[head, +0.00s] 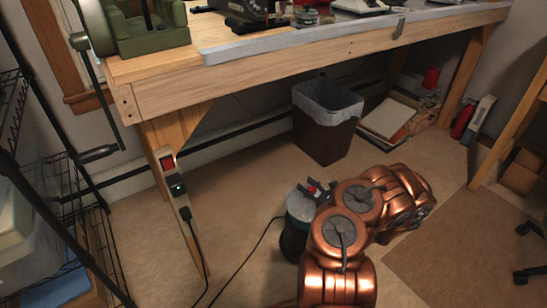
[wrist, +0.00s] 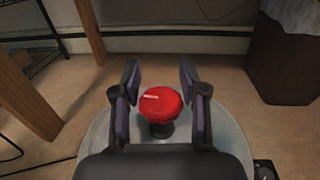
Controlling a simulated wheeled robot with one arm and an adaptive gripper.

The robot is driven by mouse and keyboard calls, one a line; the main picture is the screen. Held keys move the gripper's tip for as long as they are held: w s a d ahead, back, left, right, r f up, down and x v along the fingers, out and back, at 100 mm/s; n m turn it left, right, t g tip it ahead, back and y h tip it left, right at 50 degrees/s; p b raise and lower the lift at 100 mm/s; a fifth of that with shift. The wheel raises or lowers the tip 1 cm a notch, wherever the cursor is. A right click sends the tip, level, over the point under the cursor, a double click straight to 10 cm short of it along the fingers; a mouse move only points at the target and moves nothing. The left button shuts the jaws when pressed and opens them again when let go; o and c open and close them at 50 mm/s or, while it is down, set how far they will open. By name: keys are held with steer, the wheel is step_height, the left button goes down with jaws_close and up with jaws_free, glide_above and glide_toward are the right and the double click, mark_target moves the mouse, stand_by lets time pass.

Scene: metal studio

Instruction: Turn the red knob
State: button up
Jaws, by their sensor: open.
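The red knob (wrist: 160,104) is round, with a white mark line on its top pointing roughly left-right. It stands on a short dark stem above a round grey plate (wrist: 230,135). My gripper (wrist: 160,76) is open, with one dark finger left of the knob and one right of it. A gap shows on both sides, so neither finger appears to touch it. In the head view the knob (head: 312,190) is a small red patch by my gripper, and my arm covers part of the round dark-sided stand (head: 292,240) below.
A wooden workbench (head: 300,73) stands behind, with a power strip (head: 176,187) on its leg. A lined bin (head: 325,130) is under the bench. A black cable (head: 243,266) runs along the floor to the left. A wire shelf (head: 75,200) stands at far left.

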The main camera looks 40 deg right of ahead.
steer(key=shift+s+a+n+g+y+p, duration=0.1)
steer(key=shift+a+n+g+y+p, duration=0.1)
steer(key=shift+n+y, duration=0.7)
steer(key=shift+a+n+g+y+p, duration=0.15)
steer(key=shift+n+y, duration=0.35)
steer(key=shift+y, duration=0.8)
steer(key=shift+a+n+g+y+b, duration=0.1)
steer(key=shift+n+g+y+b, duration=0.4)
steer(key=shift+n+y, duration=0.45)
steer(key=shift+s+f+n+g+y+b, duration=0.15)
steer(key=shift+n+g+y+b, duration=0.5)
steer(key=shift+y+b, duration=0.65)
steer(key=shift+a+n+g+y+b, duration=0.25)
steer(key=shift+n+g+y+b, duration=0.65)
steer(key=shift+b, duration=1.15)
